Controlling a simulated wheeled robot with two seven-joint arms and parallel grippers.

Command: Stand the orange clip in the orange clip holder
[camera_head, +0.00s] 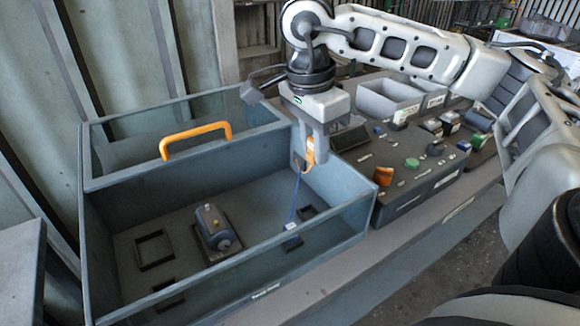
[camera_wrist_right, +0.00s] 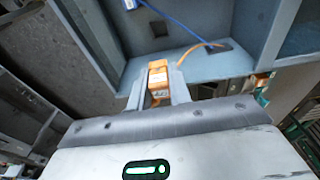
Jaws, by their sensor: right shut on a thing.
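My right gripper (camera_head: 312,158) is shut on an orange clip (camera_head: 310,150), over the right end of the blue-grey housing (camera_head: 345,222). The clip also shows in the right wrist view (camera_wrist_right: 158,82), upright between the fingers with a pale label on it. An orange cable (camera_wrist_right: 190,52) shows beyond the clip and runs to a dark fitting in that view. I cannot tell for sure which fitting is the orange clip holder. A separate orange piece (camera_head: 384,176) stands on the grey panel. My left gripper is not in view.
The grey panel (camera_head: 420,188) with small coloured parts stands to the right.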

